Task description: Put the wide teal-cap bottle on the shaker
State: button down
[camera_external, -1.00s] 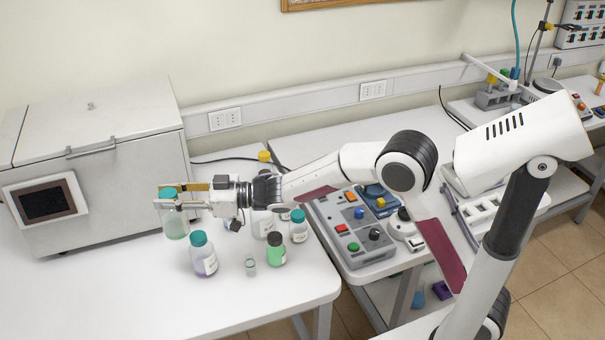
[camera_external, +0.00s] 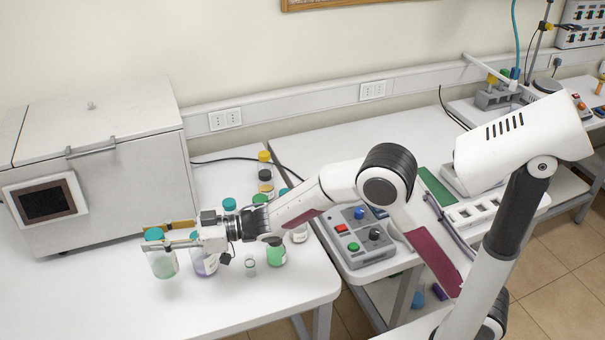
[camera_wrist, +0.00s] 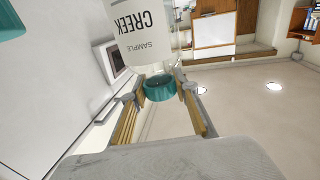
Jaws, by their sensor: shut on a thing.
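The bottle with a teal cap (camera_external: 162,264) holds pale green contents and is in my gripper (camera_external: 157,236), which is shut around its cap at the left of the external view. In the wrist view the teal cap (camera_wrist: 159,88) sits between the two fingers of my gripper (camera_wrist: 160,90), and the label reads "SAMPLE CREEK" upside down. The bottle looks upright, and I cannot tell whether its base clears the table. The grey device with coloured buttons (camera_external: 350,258) stands on the right-hand table, partly behind my arm. I cannot tell for sure which device is the shaker.
A purple-filled teal-cap bottle (camera_external: 207,266), a small vial (camera_external: 250,267) and a green bottle (camera_external: 276,254) stand close to the right of the held bottle. More bottles stand behind my wrist. A large white box with a screen (camera_external: 95,170) fills the back left. The front-left table is clear.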

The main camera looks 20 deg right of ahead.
aim_at(165, 266)
jog(key=shift+f, duration=3.15)
jog(key=shift+f, duration=1.9)
jog(key=c, duration=1.6)
grip_release()
jog(key=shift+f, duration=0.1)
jog(key=shift+o, duration=0.2)
jog(key=s+d, duration=0.2)
jog(key=d, duration=0.9)
jog(key=shift+s+d, duration=0.2)
jog(key=shift+d, duration=0.2)
